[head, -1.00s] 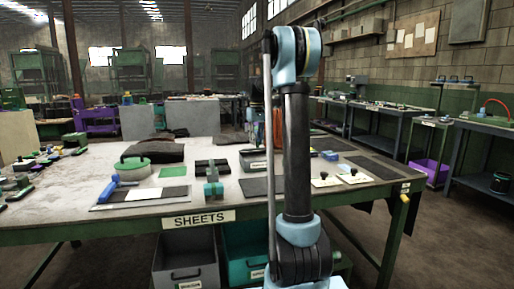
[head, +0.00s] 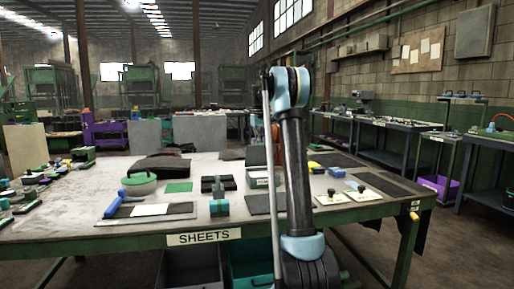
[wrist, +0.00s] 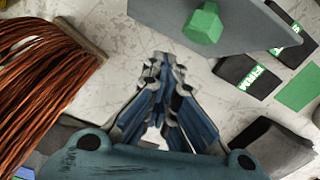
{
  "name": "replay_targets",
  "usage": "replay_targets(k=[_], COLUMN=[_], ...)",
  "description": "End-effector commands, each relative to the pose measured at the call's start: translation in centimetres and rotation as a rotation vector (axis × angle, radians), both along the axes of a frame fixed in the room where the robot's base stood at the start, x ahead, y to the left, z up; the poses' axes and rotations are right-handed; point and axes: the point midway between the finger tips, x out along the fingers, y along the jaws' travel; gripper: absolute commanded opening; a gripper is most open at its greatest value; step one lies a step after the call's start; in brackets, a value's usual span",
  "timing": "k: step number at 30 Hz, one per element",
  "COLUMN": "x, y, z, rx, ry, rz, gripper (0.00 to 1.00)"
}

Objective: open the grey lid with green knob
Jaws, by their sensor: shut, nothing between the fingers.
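The grey lid (wrist: 160,18) shows at the top of the wrist view as a flat grey panel, cut off by the frame edge. Its faceted green knob (wrist: 203,24) stands on it. My gripper (wrist: 160,62) is shut and empty, its blue-and-grey fingers together, with the tips just below the lid's lower edge in the picture. The knob lies up and to the right of the tips. I cannot tell the height gap between tips and lid. In the head view my arm blocks part of the table, and I cannot make out the gripper or knob there.
Copper-coloured bristles (wrist: 45,85) stand close left of my gripper. Dark labelled packs (wrist: 248,75) and a green sheet (wrist: 299,88) lie to the right.

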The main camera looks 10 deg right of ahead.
Motion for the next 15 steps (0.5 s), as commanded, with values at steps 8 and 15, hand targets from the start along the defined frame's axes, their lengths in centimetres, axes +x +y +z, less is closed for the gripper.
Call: replay_targets(k=[8,15], x=[-0.34,-0.41], y=[0.79,1.0], z=[0.08,0.18], rx=[0.004,0.005], ry=[0.003,0.004], rz=[0.007,0.009], gripper=[0.44,0.44])
